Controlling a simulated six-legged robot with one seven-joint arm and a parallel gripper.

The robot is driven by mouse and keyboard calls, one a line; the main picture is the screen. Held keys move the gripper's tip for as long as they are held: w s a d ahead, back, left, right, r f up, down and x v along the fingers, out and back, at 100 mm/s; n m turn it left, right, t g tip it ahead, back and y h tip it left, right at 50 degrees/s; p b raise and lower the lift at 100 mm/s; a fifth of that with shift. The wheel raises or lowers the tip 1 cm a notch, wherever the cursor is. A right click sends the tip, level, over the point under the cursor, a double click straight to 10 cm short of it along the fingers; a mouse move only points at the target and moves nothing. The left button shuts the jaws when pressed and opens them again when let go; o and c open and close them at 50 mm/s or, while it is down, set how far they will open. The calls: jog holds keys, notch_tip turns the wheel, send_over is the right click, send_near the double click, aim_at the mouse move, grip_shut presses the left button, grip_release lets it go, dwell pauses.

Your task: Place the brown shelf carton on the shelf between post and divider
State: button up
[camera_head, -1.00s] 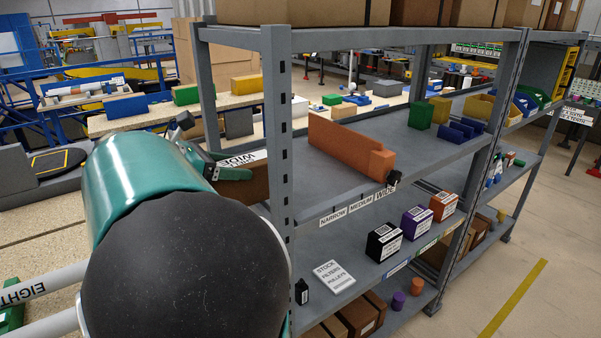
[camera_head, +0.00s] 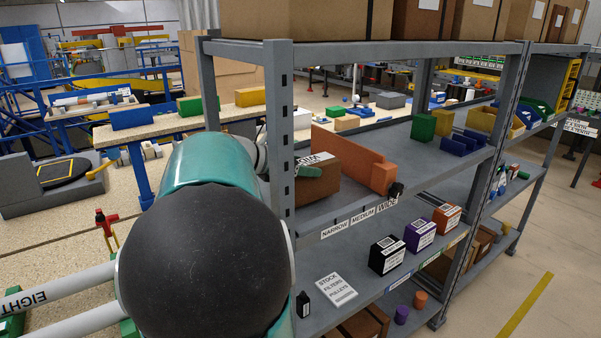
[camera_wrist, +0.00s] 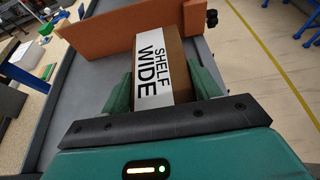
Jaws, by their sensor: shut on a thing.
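The brown shelf carton (camera_head: 318,180) has a white label; in the wrist view the carton (camera_wrist: 176,65) reads "SHELF WIDE". My gripper (camera_wrist: 160,88) is shut on it, with a green finger on each side. The head view shows the gripper (camera_head: 306,171) at the carton. The carton is over the upper shelf (camera_head: 340,205), between the grey front post (camera_head: 280,130) and the orange divider (camera_head: 350,150). In the wrist view the divider (camera_wrist: 120,30) lies just beyond the carton. I cannot tell whether the carton touches the shelf or divider. The post hides part of my arm.
Large cartons (camera_head: 310,15) stand on the top shelf. A black knob (camera_head: 396,190) sits at the divider's front end. Labelled boxes (camera_head: 386,254) are on the shelf below. The aisle floor at right is clear.

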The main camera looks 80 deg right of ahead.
jog(key=shift+f, duration=0.85)
jog(key=shift+w+f, duration=0.1)
jog(key=o, duration=1.2)
jog(key=shift+c, duration=0.2)
jog(key=v, duration=1.2)
